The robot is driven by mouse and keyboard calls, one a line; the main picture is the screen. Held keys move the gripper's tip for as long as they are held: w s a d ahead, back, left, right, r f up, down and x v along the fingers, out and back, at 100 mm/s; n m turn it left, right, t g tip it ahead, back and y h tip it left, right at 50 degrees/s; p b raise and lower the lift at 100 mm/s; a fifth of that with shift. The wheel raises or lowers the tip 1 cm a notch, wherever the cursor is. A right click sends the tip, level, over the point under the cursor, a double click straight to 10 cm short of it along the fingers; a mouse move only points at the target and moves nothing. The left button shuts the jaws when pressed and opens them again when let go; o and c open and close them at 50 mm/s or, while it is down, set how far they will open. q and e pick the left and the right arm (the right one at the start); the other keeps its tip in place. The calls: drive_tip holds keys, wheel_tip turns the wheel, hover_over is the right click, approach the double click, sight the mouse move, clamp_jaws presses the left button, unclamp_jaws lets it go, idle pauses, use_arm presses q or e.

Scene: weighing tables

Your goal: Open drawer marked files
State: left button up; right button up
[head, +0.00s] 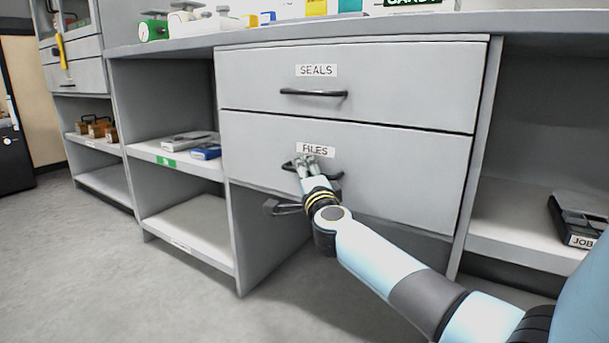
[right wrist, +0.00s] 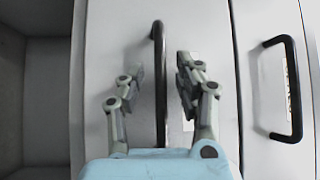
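The drawer marked FILES (head: 400,165) is the lower grey front of the cabinet and looks shut. Its dark bar handle (head: 290,165) is just below the label (head: 315,150). My right gripper (head: 308,162) is at this handle and covers part of it. In the right wrist view, the open fingers of my right gripper (right wrist: 160,78) are on either side of the handle (right wrist: 158,50), with gaps visible beside the bar. The label is mostly hidden behind one finger there. My left gripper is not in view.
The SEALS drawer (head: 400,85) above is shut; its handle (right wrist: 285,90) shows at the right of the wrist view. Open shelves (head: 180,153) flank the drawers. The floor (head: 130,270) at left is clear.

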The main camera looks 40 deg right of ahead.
clamp_jaws()
idle(0.5)
